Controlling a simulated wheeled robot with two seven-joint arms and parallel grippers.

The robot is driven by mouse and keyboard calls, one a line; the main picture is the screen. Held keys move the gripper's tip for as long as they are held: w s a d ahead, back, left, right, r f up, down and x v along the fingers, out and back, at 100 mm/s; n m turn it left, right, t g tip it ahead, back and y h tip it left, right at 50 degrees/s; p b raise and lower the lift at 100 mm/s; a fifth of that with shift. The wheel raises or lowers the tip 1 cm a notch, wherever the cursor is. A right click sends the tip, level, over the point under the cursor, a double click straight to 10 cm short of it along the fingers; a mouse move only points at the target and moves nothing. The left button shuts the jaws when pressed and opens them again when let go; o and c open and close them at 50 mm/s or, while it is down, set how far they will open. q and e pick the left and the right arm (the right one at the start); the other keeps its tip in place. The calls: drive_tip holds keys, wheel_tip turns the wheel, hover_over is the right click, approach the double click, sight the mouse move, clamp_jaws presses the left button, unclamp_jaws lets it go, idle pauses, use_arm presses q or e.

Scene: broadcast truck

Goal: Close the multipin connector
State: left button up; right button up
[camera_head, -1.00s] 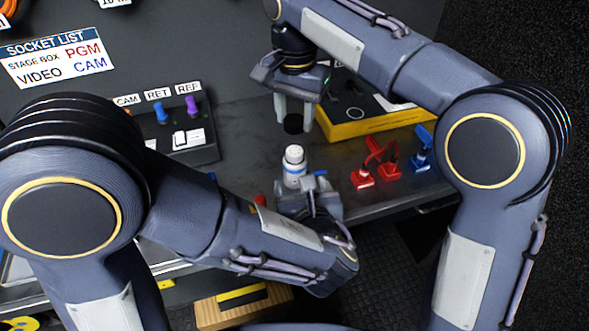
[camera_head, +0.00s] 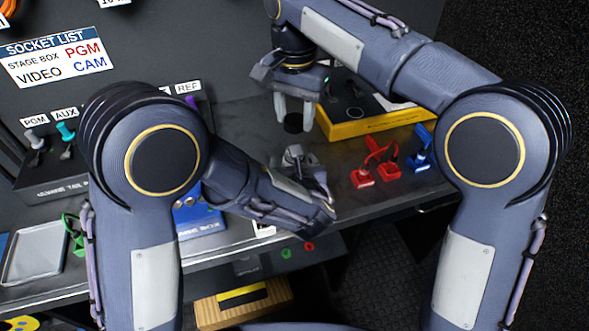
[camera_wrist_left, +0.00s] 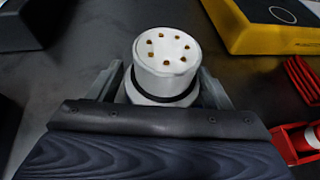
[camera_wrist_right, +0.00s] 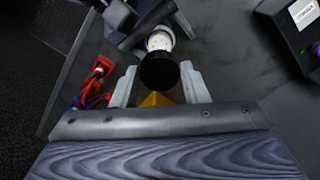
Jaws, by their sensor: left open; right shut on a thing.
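A white round connector (camera_wrist_left: 165,60) with several gold pins on its top face and a dark ring lower down is between the fingers of my open left gripper (camera_head: 295,155). I cannot make it out clearly in the head view. The connector also shows in the right wrist view (camera_wrist_right: 160,41), just beyond a black round piece (camera_wrist_right: 159,71). My right gripper (camera_head: 294,112) is shut on that black piece (camera_head: 293,124) and holds it above the left gripper, pointing down. In the head view a gap shows between them.
A yellow-edged box (camera_head: 365,122) stands right of the right gripper. Red connectors (camera_head: 376,168) and a blue one (camera_head: 421,150) lie on the bench to the right. A blue box (camera_head: 197,219) stands at left. The bench between the left gripper and red connectors is clear.

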sight(294, 134)
use_arm(q)
drive_tip(key=c, duration=1.5)
drive_tip(key=shift+o, duration=0.2)
use_arm(e)
drive_tip(key=shift+f, duration=2.45)
drive_tip(key=shift+f, duration=0.15)
drive_tip(key=shift+f, duration=0.75)
drive_tip(key=shift+f, duration=0.6)
use_arm(q)
clamp_jaws()
use_arm(e)
drive_tip(key=m, duration=0.3)
